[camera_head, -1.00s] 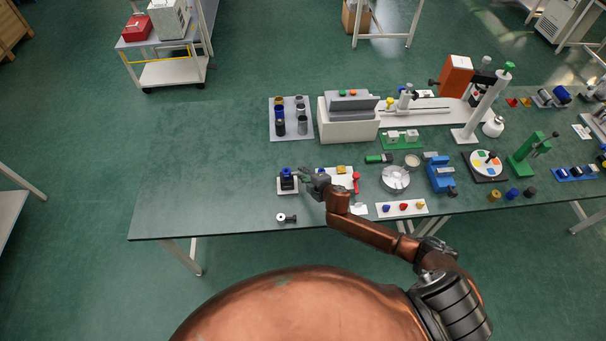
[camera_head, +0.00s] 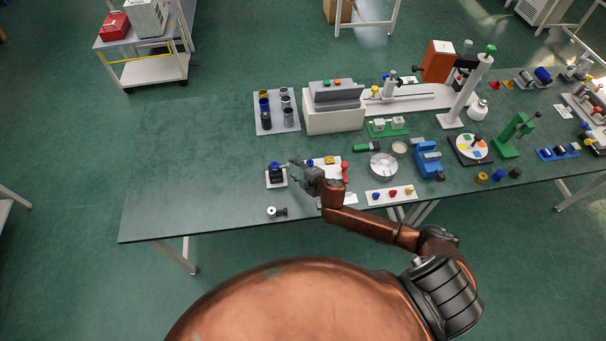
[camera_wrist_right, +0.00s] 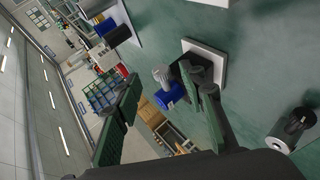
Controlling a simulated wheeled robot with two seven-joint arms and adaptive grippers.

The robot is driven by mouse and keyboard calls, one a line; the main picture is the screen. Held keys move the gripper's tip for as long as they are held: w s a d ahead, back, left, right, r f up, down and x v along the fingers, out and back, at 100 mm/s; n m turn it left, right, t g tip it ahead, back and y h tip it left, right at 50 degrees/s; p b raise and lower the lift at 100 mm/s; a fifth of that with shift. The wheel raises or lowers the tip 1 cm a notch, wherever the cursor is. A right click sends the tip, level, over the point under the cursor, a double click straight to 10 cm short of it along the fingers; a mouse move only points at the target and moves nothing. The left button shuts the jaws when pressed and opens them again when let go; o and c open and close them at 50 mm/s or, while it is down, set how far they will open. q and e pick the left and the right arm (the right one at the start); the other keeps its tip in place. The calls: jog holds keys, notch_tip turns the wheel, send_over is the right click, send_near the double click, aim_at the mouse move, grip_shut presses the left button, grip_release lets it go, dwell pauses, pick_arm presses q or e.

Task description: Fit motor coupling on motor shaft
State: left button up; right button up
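A dark motor block stands on a white square base (camera_head: 283,184) near the table's left front. A blue round part (camera_head: 275,164) shows at its top. In the right wrist view the dark block (camera_wrist_right: 196,68) sits on the white plate (camera_wrist_right: 222,62), and the blue part (camera_wrist_right: 172,97) has a silver cylindrical end. I cannot tell if the blue part is the coupling. My right gripper (camera_head: 291,169) is beside the motor's right. My left gripper is out of view.
A small dark cylinder with a white end (camera_head: 272,211) lies in front of the motor, also in the wrist view (camera_wrist_right: 288,128). A white card with a yellow part and a red tool (camera_head: 344,171) lies behind my right wrist. The table's left side is clear.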

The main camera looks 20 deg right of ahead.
jog(key=v, duration=0.8)
jog(key=shift+s+r, duration=0.25)
jog(key=shift+s, duration=0.1)
